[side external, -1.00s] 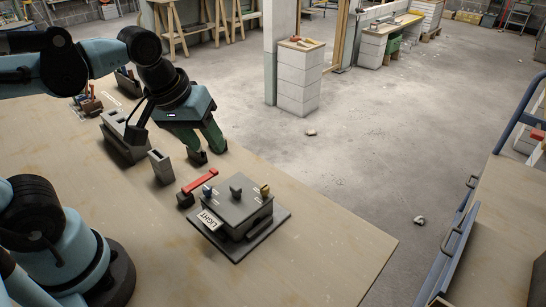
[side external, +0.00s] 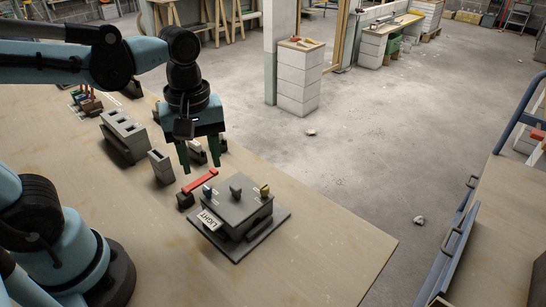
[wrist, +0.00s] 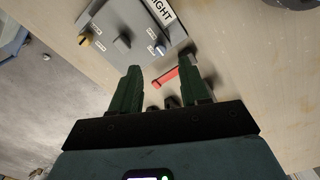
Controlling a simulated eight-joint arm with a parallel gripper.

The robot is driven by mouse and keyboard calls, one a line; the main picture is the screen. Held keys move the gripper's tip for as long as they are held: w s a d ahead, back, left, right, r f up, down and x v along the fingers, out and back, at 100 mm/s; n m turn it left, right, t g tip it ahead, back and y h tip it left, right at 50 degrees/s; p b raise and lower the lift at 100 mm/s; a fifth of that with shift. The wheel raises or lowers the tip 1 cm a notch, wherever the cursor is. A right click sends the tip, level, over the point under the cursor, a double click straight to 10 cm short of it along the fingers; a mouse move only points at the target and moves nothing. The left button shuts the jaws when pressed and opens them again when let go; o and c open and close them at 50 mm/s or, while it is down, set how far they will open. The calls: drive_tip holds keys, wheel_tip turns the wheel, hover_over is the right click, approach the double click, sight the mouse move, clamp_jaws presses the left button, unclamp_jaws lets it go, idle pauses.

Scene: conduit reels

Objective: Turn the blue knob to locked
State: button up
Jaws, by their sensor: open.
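The blue knob (side external: 207,190) sits on top of a dark grey box (side external: 235,213), at its left end. It also shows in the wrist view (wrist: 160,49), just beyond my fingertips. A grey knob (side external: 236,191) and a yellow knob (side external: 264,190) stand on the same box. Small white labels lie by the knobs, too small to read. My gripper (side external: 201,168) points down with its green fingers apart and empty. It is above and behind the blue knob, apart from it. In the wrist view my gripper (wrist: 160,68) frames a red bar.
The red bar (side external: 200,181) on a dark base lies close beside the box, near my fingers. Grey blocks (side external: 123,130) stand to the left. The table's front right is clear.

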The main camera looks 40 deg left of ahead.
sight(207, 188)
drive_tip(key=shift+f, duration=3.3)
clamp_jaws()
